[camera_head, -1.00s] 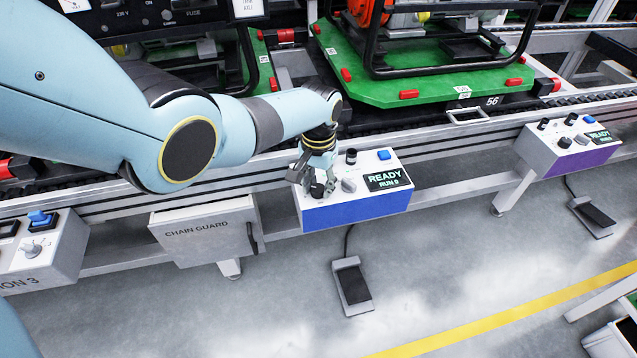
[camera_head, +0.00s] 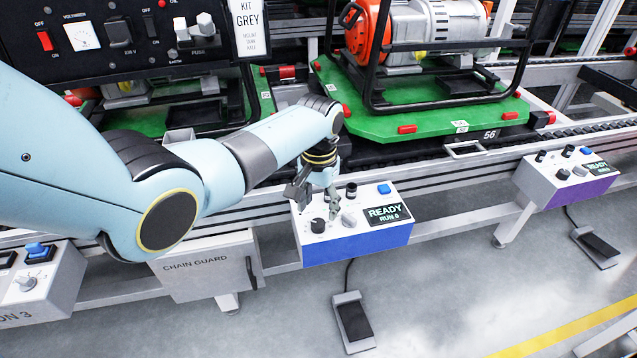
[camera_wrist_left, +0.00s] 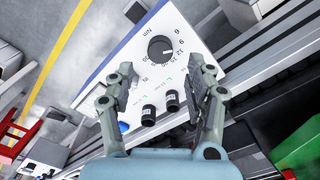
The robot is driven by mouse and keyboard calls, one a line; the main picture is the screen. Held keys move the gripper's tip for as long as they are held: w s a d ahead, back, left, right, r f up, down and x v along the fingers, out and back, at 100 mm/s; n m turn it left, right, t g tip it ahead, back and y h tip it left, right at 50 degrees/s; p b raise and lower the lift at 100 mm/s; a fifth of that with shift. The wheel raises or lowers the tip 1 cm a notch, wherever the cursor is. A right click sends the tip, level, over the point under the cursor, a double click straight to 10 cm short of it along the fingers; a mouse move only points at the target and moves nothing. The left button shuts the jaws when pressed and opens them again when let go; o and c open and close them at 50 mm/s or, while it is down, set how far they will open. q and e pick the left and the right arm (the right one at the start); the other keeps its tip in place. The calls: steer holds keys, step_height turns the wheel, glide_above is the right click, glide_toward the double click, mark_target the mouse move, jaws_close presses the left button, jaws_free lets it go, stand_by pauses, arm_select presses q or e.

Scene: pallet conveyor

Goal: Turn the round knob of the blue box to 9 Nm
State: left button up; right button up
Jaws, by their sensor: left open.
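The blue box (camera_head: 357,243) has a white sloped top and a blue front, and its display reads READY, RUN 0. Its black round knob (camera_head: 318,225) is at the left front of the top. My right gripper is not in view.
On the box top, a grey knob (camera_head: 349,219), a black cylinder (camera_head: 351,190) and a blue button (camera_head: 384,188) stand close to the round knob. The conveyor with a green pallet (camera_head: 440,121) is behind. A pedal (camera_head: 354,322) lies on the floor.

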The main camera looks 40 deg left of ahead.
mark_target(318, 222)
arm_select(q)
step_height(318, 222, up, 7)
stand_by(0.3)
steer(key=shift+s, duration=0.1)
steer(key=s+f+b, duration=0.3)
steer(key=s+f, duration=1.7)
steer(key=s, duration=0.3)
steer(key=s+f+m+b, duration=0.1)
steer(key=s+f+b, duration=0.2)
steer(key=s+f, duration=1.7)
steer(key=shift+s+f+t+y+b, duration=0.15)
steer(key=shift+s+t+y+b, duration=0.25)
steer(key=shift+s, duration=1.55)
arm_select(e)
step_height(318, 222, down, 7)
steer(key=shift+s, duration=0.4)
arm_select(q)
steer(key=shift+w, duration=0.1)
steer(key=shift+c, duration=0.4)
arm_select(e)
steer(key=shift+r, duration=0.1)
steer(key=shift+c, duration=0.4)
